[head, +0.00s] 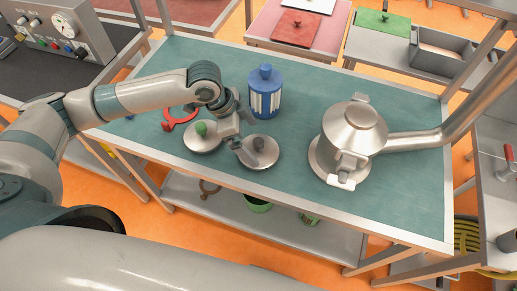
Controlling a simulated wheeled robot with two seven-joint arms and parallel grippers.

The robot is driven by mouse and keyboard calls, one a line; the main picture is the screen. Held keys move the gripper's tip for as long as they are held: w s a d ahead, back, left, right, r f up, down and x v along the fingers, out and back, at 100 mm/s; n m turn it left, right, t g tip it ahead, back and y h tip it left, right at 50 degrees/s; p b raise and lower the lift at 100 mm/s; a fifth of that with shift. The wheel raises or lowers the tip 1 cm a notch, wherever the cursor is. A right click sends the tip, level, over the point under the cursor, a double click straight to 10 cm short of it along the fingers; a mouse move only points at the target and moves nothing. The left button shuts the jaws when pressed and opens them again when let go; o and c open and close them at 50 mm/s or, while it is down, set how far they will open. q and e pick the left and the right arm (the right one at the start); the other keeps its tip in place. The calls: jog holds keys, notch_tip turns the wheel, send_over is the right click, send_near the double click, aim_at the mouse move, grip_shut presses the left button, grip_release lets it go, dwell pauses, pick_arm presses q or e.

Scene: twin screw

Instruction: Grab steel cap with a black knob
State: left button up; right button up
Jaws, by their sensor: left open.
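A round steel cap with a black knob (272,158) lies flat on the teal top of the table, near its front edge. A second steel cap, with a green knob (195,143), lies to its left. My left gripper (249,150) reaches down over the black-knobbed cap, with its fingers beside the knob. The gripper is open, and part of the cap is hidden behind it. I cannot tell whether a finger touches the knob. My right gripper is out of view.
A blue-and-white canister (265,92) stands behind the caps. A red ring-like part (177,120) lies at the left. A large steel vessel with a thick pipe (349,142) stands at the right. The tabletop (306,95) is clear between canister and vessel.

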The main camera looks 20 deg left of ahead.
aim_at(258, 147)
pick_arm(q)
jog(key=shift+d+f+p, duration=0.4)
jog(key=shift+p, duration=0.15)
jog(key=p+x, duration=0.1)
jog(key=x, duration=0.2)
jog(key=shift+p, duration=0.3)
jog(key=shift+d+f, duration=0.15)
jog(key=shift+f, duration=0.3)
jog(key=shift+w, duration=0.1)
jog(key=c, duration=1)
jog(key=shift+c, duration=0.2)
jog(key=shift+r, duration=0.15)
